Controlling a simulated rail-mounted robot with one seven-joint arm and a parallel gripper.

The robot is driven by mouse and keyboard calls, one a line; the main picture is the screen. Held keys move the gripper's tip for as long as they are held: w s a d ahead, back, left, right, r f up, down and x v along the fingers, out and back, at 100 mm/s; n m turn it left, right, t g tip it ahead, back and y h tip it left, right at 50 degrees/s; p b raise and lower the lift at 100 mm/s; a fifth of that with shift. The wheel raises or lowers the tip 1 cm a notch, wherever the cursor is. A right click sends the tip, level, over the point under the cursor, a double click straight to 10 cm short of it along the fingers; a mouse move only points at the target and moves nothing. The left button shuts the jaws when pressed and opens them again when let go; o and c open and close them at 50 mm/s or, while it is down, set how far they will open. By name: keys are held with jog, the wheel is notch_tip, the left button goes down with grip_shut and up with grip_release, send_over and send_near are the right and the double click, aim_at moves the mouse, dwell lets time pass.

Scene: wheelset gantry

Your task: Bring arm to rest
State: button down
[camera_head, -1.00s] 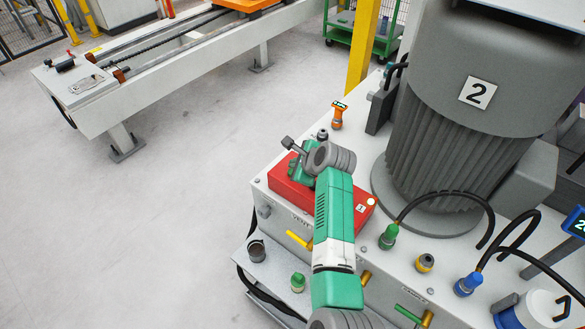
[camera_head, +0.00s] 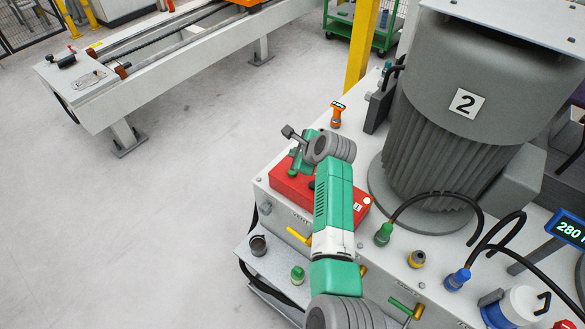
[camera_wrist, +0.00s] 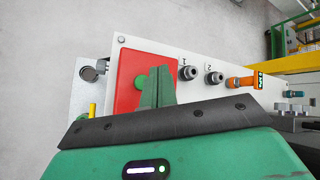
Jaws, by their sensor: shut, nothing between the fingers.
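My gripper (camera_wrist: 155,88) shows in the wrist view as two green fingers pressed together, with nothing between them. They overlap the red box (camera_wrist: 130,72) in that view; I cannot tell the height between them. In the head view my arm reaches up from the bottom edge, and my gripper (camera_head: 301,162) is near the far left end of the red box (camera_head: 284,184). The arm hides part of the box, and the fingertips are hard to make out there.
A side shelf (camera_head: 275,265) holds a dark cup (camera_head: 258,246) and a green cap (camera_head: 297,275).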

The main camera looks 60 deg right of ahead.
dwell(0.8)
jog(key=w+a+r+n+t+h, duration=0.1)
jog(key=w+a+r+n, duration=0.3)
jog(key=r, duration=0.3)
jog(key=w+a+r+n+t+h, duration=0.2)
jog(key=w+a+r+n, duration=0.15)
jog(key=r, duration=0.45)
jog(key=w+a+r+n+t, duration=0.2)
jog(key=a+r+n, duration=0.3)
jog(key=a+r, duration=0.3)
jog(key=w+a+r+n+t, duration=0.2)
jog(key=a+r+n, duration=0.2)
jog(key=a+r, duration=0.4)
jog(key=s+a+r+n+t+y, duration=0.2)
jog(key=s+a+r+n+t, duration=0.25)
jog(key=a, duration=0.55)
jog(key=s+a+r+n+t+y, duration=0.2)
jog(key=s+a+r+n, duration=0.25)
jog(key=a+r, duration=0.45)
jog(key=s+a+r+n+t+y, duration=0.2)
jog(key=s+a+r+n+t, duration=0.25)
jog(key=a, duration=0.65)
notch_tip(320, 180, up, 30)
jog(key=s+a+n+g+y+p, duration=0.1)
jog(key=s+a+n+p, duration=0.1)
jog(key=p, duration=2.6)
jog(key=shift+n+y, duration=0.4)
